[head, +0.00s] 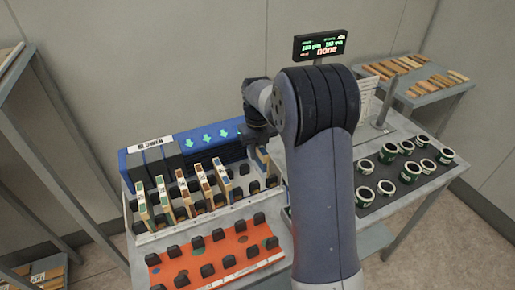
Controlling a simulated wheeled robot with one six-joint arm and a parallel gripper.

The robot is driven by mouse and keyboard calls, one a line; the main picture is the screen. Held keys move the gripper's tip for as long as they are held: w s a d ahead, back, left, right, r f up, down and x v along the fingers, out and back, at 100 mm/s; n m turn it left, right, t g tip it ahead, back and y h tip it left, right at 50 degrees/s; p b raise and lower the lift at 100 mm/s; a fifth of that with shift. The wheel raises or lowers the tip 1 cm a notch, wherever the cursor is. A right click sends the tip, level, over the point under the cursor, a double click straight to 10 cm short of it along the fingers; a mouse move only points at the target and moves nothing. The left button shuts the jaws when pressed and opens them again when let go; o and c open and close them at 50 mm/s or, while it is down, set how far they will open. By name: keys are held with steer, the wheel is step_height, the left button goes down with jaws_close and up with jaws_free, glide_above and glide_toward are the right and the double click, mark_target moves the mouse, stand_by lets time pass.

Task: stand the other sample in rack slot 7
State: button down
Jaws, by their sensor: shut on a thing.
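My gripper (260,143) points down at the back right of the rack, mostly hidden behind my own arm. It is shut on a thin upright sample (263,160) with a pale wood edge and a bluish face. The sample is at the right part of the white rack (170,236), among its black holders; I cannot tell whether its foot touches the rack. Several other thin samples, such as a green-edged one (143,207) and an orange-brown one (205,187), stand in a row to its left. Slot numbers are not legible.
A blue machine with green arrows (207,138) stands close behind the rack. An orange mat (216,258) with black holders lies in front. Rings with dark and green sides stand on a dark mat (374,208) at right. A display (320,44) and a shelf of wood strips (420,82) stand behind.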

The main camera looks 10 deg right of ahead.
mark_target(258, 165)
steer(key=shift+f, duration=0.4)
stand_by(0.5)
steer(key=shift+f, duration=0.35)
steer(key=shift+f+b, duration=0.2)
steer(key=shift+b, duration=0.1)
steer(key=shift+f+b, duration=0.55)
steer(key=shift+f, duration=0.4)
steer(key=shift+f+b, duration=0.85)
steer(key=shift+f, duration=0.45)
